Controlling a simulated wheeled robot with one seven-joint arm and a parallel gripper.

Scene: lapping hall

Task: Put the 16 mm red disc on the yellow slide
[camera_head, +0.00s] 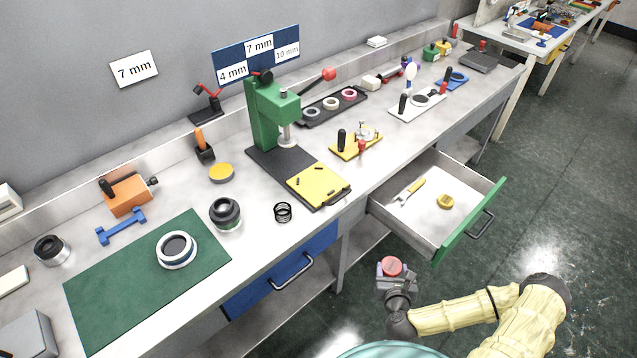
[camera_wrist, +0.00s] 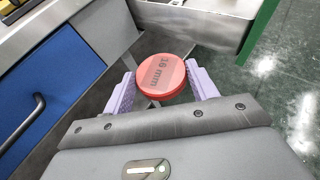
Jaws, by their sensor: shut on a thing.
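The red disc (camera_wrist: 161,76), marked "16 mm" on its face, is between the two pale purple fingers of my gripper (camera_wrist: 161,88) in the wrist view. My gripper is shut on it. In the head view the red disc (camera_head: 392,265) shows on top of my gripper (camera_head: 394,274), out in front of the bench and below the open drawer. The yellow slide (camera_head: 325,182) lies on the black base of the green press, near the bench's front edge. Small dark pieces sit on the slide. My gripper is well apart from it.
The open drawer (camera_head: 466,224) with a green front juts out between my gripper and the bench, holding a yellow-handled tool and a round yellow thing. The green press (camera_head: 264,118) stands behind the slide.

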